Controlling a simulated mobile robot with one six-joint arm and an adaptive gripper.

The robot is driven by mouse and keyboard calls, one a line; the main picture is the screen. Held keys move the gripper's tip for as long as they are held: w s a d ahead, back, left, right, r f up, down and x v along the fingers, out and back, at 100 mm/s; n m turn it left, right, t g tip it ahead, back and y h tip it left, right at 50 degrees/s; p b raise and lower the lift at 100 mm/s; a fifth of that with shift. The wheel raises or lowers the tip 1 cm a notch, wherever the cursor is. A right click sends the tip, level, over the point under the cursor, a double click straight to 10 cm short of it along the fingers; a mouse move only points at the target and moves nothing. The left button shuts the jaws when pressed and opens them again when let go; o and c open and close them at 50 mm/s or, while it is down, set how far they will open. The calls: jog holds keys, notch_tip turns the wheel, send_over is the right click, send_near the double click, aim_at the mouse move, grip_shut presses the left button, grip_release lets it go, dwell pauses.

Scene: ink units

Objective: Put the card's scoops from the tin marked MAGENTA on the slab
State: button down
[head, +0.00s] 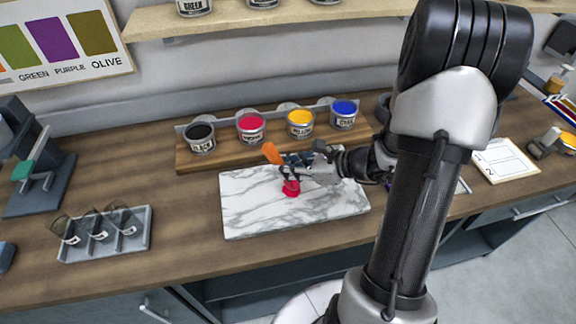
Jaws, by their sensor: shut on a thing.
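My gripper (287,172) is over the white marble slab (245,215), shut on a tool with an orange handle (272,153) that tilts up to the left. The tool's lower end is not clear. A magenta blob (291,188) shows just below the gripper; I cannot tell whether it lies on the slab or is still on the tool. The tin with magenta ink (251,127) stands open on the wooden rack behind the slab, second from left; its label is too small to read. A white card (505,160) lies at the right; its writing is mostly unreadable.
Tins of black (201,138), yellow (300,123) and blue ink (344,114) share the rack. A grey tray (105,240) with clear cups is at left, beside a grey stand (40,180). The counter between tray and slab is free.

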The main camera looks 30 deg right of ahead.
aim_at(279, 159)
jog(key=shift+f+b, duration=0.9)
jog(key=shift+b, duration=0.05)
dwell(1.5)
jog(key=shift+r, duration=0.15)
notch_tip(279, 159, up, 5)
jog(key=p, duration=0.4)
jog(key=shift+a, duration=0.1)
dwell(0.4)
